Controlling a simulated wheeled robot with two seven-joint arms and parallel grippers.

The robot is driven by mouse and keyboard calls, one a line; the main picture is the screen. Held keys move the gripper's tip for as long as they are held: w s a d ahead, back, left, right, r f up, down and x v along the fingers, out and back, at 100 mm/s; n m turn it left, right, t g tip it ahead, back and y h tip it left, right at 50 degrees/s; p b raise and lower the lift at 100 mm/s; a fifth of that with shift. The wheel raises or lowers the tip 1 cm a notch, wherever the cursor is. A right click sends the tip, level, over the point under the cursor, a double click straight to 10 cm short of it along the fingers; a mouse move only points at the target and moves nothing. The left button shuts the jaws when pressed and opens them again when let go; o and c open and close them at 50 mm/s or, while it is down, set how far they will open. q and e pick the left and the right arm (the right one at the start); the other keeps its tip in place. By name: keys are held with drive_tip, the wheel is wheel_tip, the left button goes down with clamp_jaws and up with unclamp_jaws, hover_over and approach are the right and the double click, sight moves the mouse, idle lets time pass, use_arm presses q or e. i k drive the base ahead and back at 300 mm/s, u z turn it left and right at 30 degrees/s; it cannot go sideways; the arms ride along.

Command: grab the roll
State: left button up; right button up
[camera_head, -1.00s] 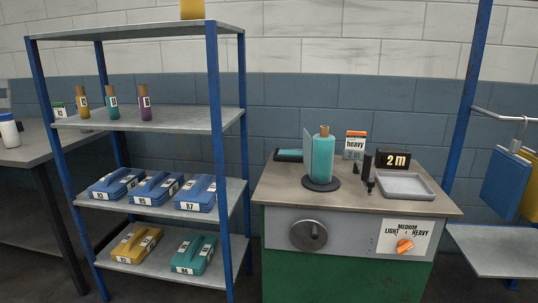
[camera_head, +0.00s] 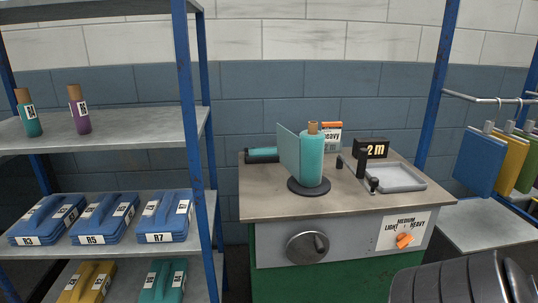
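A teal roll (camera_head: 312,160) stands upright on a round dark base on the machine's top, with a brown core end showing above it. A flat teal sheet (camera_head: 289,152) stands at its left side. Smaller rolls stand on the shelf at left: a teal one (camera_head: 29,118) and a purple one (camera_head: 80,113), both with brown tops and labels. A dark ribbed part of my own body fills the lower right corner. No gripper fingers show in the head view.
The machine table (camera_head: 262,205) carries a dark and teal cylinder (camera_head: 262,155), a "2 m" display (camera_head: 370,148), a "heavy" box (camera_head: 331,135) and a grey tray (camera_head: 395,177). A blue-posted shelf (camera_head: 190,120) holds several labelled blue, yellow and teal packs. Coloured sheets (camera_head: 480,160) hang at right.

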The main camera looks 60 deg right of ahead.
sight(312, 140)
drive_tip(key=z, duration=0.3)
drive_tip(key=i, duration=0.9)
drive_tip(key=z, duration=0.7)
